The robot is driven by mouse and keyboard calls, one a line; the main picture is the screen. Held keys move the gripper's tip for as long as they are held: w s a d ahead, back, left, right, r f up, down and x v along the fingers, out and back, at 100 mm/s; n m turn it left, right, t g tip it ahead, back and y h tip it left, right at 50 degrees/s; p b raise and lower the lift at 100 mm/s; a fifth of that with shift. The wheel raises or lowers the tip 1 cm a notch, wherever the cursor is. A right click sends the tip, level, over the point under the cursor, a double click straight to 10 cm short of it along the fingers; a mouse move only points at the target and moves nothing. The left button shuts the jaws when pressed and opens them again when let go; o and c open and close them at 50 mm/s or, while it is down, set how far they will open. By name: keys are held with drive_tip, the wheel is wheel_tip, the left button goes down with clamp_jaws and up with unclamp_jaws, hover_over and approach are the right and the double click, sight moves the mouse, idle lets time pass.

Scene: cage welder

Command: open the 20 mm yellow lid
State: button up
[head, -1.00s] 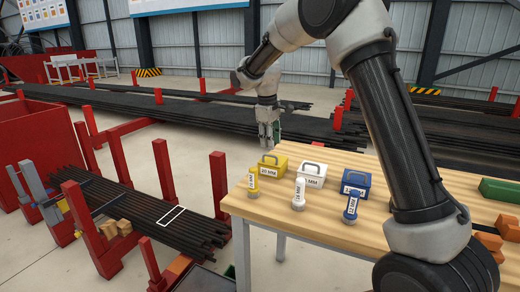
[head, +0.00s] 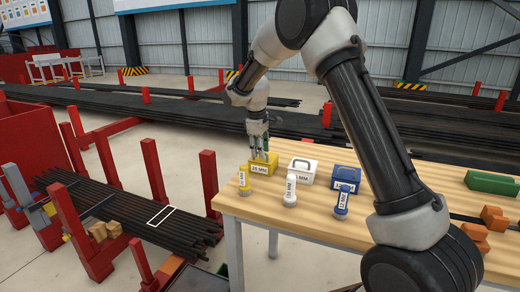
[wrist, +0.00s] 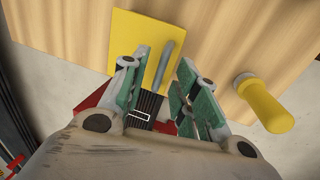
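The yellow box with its yellow lid (head: 272,160) stands at the left back corner of the wooden table; its label is small and ends in MM. The lid looks closed. In the wrist view the yellow lid (wrist: 134,38) is seen from above, with a grey bar handle (wrist: 166,64) across it. My gripper (head: 259,154) is directly above the lid, pointing down. In the wrist view my gripper (wrist: 163,72) is open, with one green-padded finger on each side of the handle. Whether the fingers touch the lid cannot be told.
A yellow labelled bottle-like piece (head: 244,184) stands in front of the yellow box. A white box (head: 303,172) and a blue box (head: 346,178) stand to the right, with a white piece (head: 290,192) and a blue piece (head: 342,202) before them. Table edge (head: 290,232) is near.

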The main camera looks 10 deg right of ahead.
clamp_jaws()
drive_tip(key=shift+r, duration=0.1)
